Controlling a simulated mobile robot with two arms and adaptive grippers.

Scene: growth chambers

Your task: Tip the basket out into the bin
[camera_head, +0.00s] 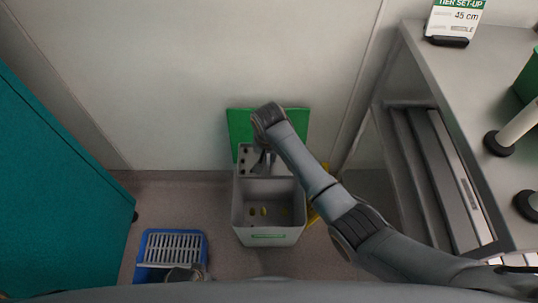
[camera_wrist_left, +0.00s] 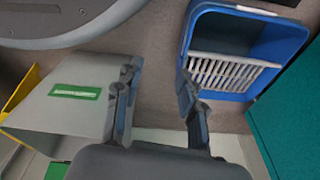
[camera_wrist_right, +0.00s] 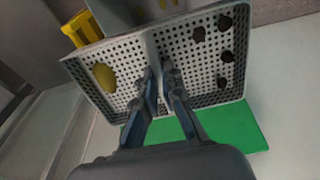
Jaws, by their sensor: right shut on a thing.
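The basket (camera_head: 244,157) is a pale grey perforated tray with a divider across its middle. My right gripper (camera_head: 264,160) is shut on that divider, as the right wrist view (camera_wrist_right: 160,72) shows. In that view the basket (camera_wrist_right: 140,56) has a yellow piece (camera_wrist_right: 104,77) on one side and several dark pieces (camera_wrist_right: 226,22) on the other. The grey bin (camera_head: 268,237) with a green label stands on the near side of the basket; small yellow pieces (camera_head: 263,211) lie inside it. My left gripper (camera_wrist_left: 158,78) is open and empty, low at the bottom left of the head view.
A blue crate (camera_head: 144,274) with a white slatted insert stands left of the bin. A green panel (camera_head: 238,125) is behind the basket. A yellow object (camera_head: 313,216) is right of the bin. A metal bench (camera_head: 465,95) stands right, a teal cabinet (camera_head: 50,190) left.

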